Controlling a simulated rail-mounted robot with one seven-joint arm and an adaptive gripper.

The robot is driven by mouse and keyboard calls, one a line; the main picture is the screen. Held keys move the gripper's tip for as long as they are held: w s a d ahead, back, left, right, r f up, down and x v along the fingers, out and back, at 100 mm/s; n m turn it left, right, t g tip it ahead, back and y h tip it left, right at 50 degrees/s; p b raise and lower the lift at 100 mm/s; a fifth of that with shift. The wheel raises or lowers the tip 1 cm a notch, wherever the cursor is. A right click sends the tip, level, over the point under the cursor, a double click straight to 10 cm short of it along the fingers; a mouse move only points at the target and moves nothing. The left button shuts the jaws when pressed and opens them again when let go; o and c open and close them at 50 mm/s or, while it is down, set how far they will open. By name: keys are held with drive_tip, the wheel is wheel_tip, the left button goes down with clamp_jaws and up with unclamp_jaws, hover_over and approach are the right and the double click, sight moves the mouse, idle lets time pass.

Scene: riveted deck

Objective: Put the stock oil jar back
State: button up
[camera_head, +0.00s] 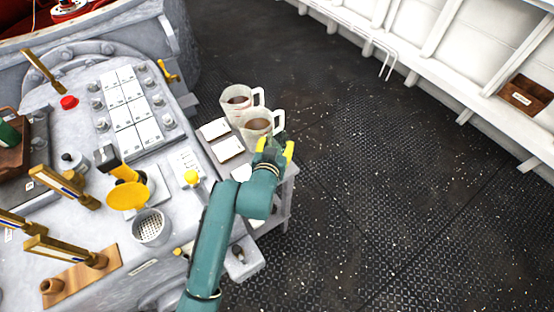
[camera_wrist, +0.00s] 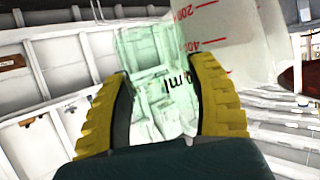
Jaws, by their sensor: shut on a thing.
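My gripper (camera_head: 275,148) is over the right side of a small side table, close beside the nearer jug. In the wrist view its yellow fingers (camera_wrist: 160,80) are shut on a clear, pale green glass jar (camera_wrist: 148,55), which I take for the stock oil jar. No label on it is readable. In the head view my gripper mostly hides the jar. A jug with red marks (camera_wrist: 225,40) shows behind the jar in the wrist view.
White cards (camera_head: 227,148) lie on the side table (camera_head: 289,187). A console (camera_head: 85,165) with levers and buttons fills the left. A wooden rack (camera_head: 12,158) with a green item stands at its far left. A labelled wooden box (camera_head: 525,95) is on the right wall. The deck between is clear.

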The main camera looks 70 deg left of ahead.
wheel_tip(320, 180, down, 5)
drive_tip(key=shift+w+f, duration=0.1)
drive_tip(key=shift+f, duration=0.15)
drive_tip(key=o, duration=1.2)
drive_tip(key=shift+o, duration=0.2)
drive_tip(key=shift+r, duration=0.2)
drive_tip(key=v, duration=1.2)
drive_tip(key=shift+f, duration=0.2)
